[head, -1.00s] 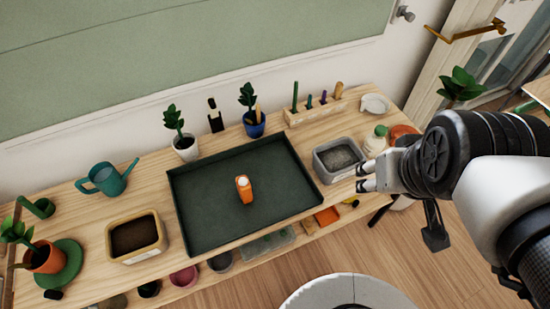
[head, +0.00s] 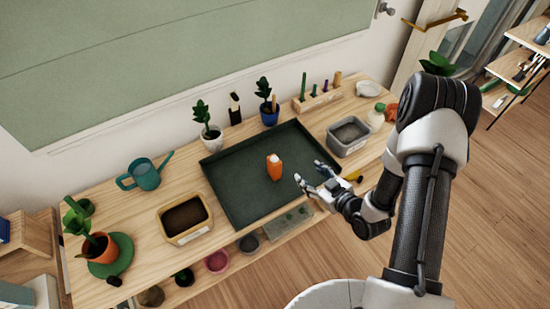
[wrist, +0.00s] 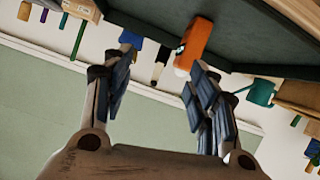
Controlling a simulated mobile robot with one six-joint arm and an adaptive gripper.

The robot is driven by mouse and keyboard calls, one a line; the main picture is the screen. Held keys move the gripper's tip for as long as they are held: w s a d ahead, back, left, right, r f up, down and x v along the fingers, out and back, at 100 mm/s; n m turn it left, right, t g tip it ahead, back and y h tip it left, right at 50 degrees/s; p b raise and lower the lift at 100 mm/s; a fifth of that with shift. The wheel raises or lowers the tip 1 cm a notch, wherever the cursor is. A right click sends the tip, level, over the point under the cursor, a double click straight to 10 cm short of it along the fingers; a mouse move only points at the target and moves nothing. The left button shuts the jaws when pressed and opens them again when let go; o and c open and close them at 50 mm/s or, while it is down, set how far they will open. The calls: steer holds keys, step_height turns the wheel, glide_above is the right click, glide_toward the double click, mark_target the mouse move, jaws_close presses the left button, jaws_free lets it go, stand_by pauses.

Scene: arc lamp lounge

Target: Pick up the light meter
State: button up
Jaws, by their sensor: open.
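The light meter looks like a small orange upright body (head: 274,169) with a pale top, standing in the dark green tray (head: 240,205). In the wrist view the light meter (wrist: 195,42) shows at the top, by the right fingertip, with its pale end lowest in the picture. My gripper (head: 309,172) is open and empty over the tray's right front part, a short way right of the light meter. In the wrist view my gripper's fingers (wrist: 157,68) are spread. I cannot tell whether the right fingertip touches the light meter.
A grey bin (head: 348,136) stands right of the tray and a soil box (head: 184,218) left of it. Potted plants (head: 208,137) and a tool rack (head: 317,97) line the back. A teal watering can (head: 145,175) stands at back left. The tray around the meter is clear.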

mark_target(278, 166)
steer(key=s+a+f+m+t+y, duration=0.2)
steer(key=s+a, duration=0.1)
steer(key=s, duration=0.3)
steer(key=b+x, duration=0.1)
steer(key=x, duration=1)
steer(key=shift+w, duration=0.4)
steer(key=shift+r+b+x, duration=0.25)
steer(key=shift+x, duration=1.05)
steer(key=shift+r+b+x, duration=0.2)
steer(key=shift+x, duration=1.15)
steer(key=shift+w, duration=0.1)
steer(key=shift+d, duration=0.1)
steer(key=c, duration=1.2)
jaws_close()
steer(key=shift+r, duration=0.1)
